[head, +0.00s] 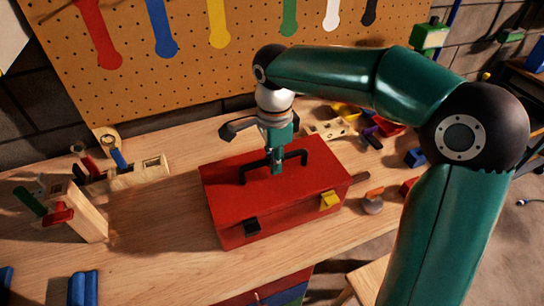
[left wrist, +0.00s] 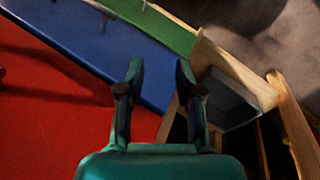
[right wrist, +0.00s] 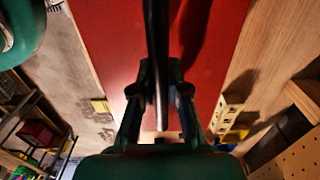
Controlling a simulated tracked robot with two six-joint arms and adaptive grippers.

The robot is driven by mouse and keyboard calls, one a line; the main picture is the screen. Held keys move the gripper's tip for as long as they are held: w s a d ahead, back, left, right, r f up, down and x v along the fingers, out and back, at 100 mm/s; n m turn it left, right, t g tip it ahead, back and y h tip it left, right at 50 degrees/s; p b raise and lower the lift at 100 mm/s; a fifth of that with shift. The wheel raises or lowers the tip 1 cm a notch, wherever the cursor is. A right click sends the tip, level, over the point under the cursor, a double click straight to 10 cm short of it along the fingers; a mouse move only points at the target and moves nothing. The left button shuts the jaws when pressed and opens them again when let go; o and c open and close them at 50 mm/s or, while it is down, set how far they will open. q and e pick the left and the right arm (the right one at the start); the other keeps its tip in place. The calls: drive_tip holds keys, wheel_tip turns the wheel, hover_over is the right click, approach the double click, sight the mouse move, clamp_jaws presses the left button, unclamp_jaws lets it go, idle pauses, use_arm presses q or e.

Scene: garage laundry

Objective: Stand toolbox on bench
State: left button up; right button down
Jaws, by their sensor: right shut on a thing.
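The red toolbox (head: 285,180) is upright at the front middle of the wooden bench (head: 150,260), with a black latch and a yellow latch on its front. Its base looks on or very close to the bench top; I cannot tell if it touches. My right gripper (head: 277,168) comes down from above and is shut on the toolbox's black handle (head: 303,157). In the right wrist view the dark handle bar (right wrist: 157,45) runs between the fingers above the red lid. My left gripper (left wrist: 158,75) is open and empty; the head view does not show it.
A wooden rack (head: 75,212) and a small wooden block holder (head: 140,172) stand left on the bench. Several coloured pieces lie right and behind the toolbox. A pegboard (head: 150,70) with hanging tool shapes rises behind. The bench's front left is mostly clear.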

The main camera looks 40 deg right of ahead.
drive_tip(key=c, duration=1.2)
unclamp_jaws()
drive_tip(key=shift+r, duration=0.1)
wheel_tip(320, 180, up, 10)
drive_tip(key=shift+r+p, duration=0.25)
drive_tip(key=shift+p, duration=0.1)
drive_tip(key=shift+r, duration=0.65)
